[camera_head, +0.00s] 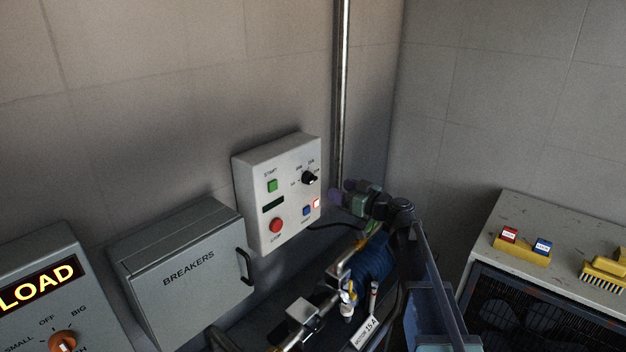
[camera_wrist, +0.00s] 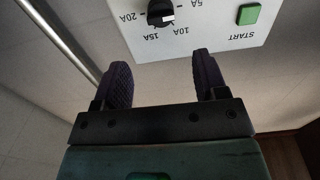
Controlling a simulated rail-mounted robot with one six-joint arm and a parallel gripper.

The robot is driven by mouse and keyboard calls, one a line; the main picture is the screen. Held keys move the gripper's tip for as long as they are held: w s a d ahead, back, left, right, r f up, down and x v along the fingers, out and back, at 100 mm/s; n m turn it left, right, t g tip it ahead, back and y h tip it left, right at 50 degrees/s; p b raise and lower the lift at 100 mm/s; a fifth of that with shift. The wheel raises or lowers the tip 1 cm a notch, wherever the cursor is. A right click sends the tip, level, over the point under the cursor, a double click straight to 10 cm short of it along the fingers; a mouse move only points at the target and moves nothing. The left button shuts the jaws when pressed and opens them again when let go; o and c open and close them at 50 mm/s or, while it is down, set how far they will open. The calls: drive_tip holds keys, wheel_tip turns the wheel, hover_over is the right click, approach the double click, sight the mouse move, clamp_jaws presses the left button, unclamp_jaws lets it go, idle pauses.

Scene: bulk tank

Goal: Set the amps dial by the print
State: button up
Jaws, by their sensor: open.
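The black amps dial (camera_head: 309,178) is on the white control box (camera_head: 243,209) on the wall. In the wrist view the dial (camera_wrist: 159,12) shows upside down at the top edge, ringed by prints 5A, 10A, 15A and 20A. Its white mark appears to face the 10A side. A white tag (camera_head: 366,333) on the motor (camera_head: 372,262) reads "MOTOR 15 A". My gripper (camera_head: 342,190) is right of the box, apart from the dial. In the wrist view my gripper (camera_wrist: 160,62) is open and empty, with its two dark ribbed fingers below the dial.
The box also carries a green START button (camera_head: 272,185), a red button (camera_head: 276,225), a blue button (camera_head: 306,211) and a lit red lamp (camera_head: 316,203). The BREAKERS box (camera_head: 190,265) is at left. A vertical pipe (camera_head: 342,90) runs behind my gripper.

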sight(314, 179)
drive_tip(key=x, duration=1)
drive_tip(key=shift+w+a, duration=0.15)
drive_tip(key=shift+a, duration=0.25)
drive_tip(key=c, duration=0.9)
